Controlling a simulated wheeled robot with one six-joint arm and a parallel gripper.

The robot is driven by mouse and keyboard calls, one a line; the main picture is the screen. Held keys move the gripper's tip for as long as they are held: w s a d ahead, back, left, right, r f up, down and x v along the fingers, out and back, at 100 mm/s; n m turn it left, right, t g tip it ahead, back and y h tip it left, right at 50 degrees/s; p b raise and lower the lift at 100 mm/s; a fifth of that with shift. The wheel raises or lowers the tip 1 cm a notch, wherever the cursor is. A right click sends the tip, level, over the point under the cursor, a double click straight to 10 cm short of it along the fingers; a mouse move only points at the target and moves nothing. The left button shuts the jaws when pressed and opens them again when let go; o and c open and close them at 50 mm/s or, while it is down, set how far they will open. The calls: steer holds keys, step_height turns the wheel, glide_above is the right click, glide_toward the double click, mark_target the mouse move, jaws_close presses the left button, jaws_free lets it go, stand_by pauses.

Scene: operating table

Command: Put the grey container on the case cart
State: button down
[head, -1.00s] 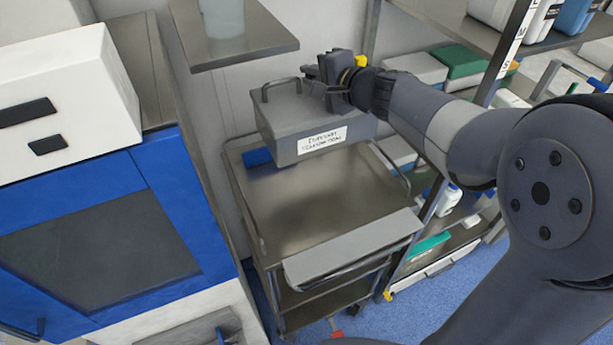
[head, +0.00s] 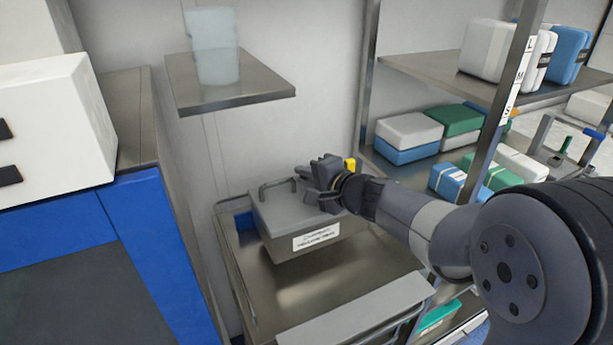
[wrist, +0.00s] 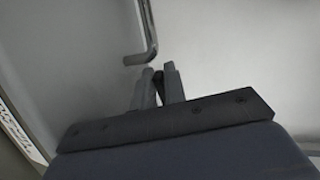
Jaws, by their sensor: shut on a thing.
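The grey container (head: 310,222) is a lidded box with a white label on its front and a bar handle standing at its left end. My gripper (head: 325,190) is shut on the container at its right end, where the held part is mostly hidden by the fingers. The container is over the back part of the case cart's (head: 300,295) steel top and looks level. I cannot tell whether its bottom touches the top. In the wrist view my gripper's fingers (wrist: 158,88) are close together, with the container's label (wrist: 18,130) at the left edge.
A wall shelf (head: 250,92) with a translucent jug (head: 212,45) is above and behind. A rack (head: 440,70) with packs stands to the right. A blue cabinet (head: 150,225) stands to the left. A blue item (head: 243,220) lies behind the container. The cart's front part is bare.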

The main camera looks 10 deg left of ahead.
steer(key=shift+f+b, duration=0.3)
steer(key=shift+f, duration=2)
steer(key=c, duration=1.5)
jaws_free()
steer(key=shift+f, duration=0.1)
steer(key=shift+o, duration=0.2)
steer(key=shift+s+d+r, duration=0.1)
steer(key=shift+r, duration=0.1)
steer(key=v, duration=1.1)
steer(key=shift+s+d+b, duration=0.25)
steer(key=shift+d+b, duration=0.05)
steer(key=shift+b, duration=0.15)
